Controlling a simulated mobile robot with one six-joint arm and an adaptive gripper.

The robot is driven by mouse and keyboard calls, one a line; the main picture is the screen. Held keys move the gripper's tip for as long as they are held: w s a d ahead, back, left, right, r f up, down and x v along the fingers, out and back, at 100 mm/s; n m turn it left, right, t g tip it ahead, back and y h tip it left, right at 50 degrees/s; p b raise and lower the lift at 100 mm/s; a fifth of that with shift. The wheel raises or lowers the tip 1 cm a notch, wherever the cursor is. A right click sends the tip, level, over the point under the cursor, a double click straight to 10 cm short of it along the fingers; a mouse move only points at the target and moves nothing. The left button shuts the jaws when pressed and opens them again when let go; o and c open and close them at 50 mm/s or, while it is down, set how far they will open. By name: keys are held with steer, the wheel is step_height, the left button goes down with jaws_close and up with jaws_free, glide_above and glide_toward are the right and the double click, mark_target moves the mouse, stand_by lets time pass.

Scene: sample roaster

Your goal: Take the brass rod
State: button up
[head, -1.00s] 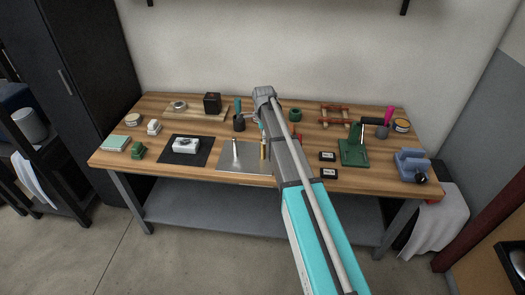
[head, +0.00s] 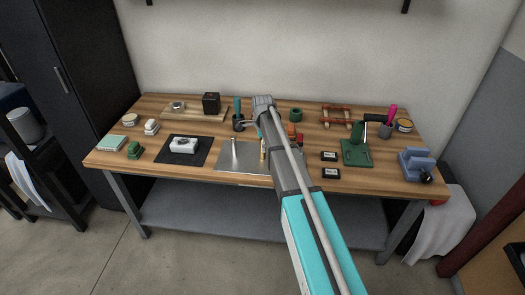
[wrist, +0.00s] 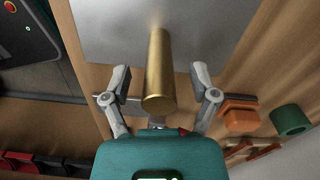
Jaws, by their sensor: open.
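The brass rod (wrist: 159,65) stands upright on a grey metal plate (wrist: 110,30), its round end towards the wrist camera. My gripper (wrist: 160,72) is open, with one finger on each side of the rod; I see a gap between the rod and each finger. In the head view the rod (head: 263,150) is a thin golden strip at the plate's right part, partly hidden by my arm. My gripper's fingertips are hard to make out there.
A thin silver piece (head: 234,148) stands on the plate, left of the rod. An orange block (wrist: 240,115) and a green ring (wrist: 290,120) lie to the right in the wrist view. A black mat (head: 183,158) with a white device is further left on the wooden table.

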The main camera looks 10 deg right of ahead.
steer(key=shift+c, duration=0.2)
jaws_close()
stand_by(0.4)
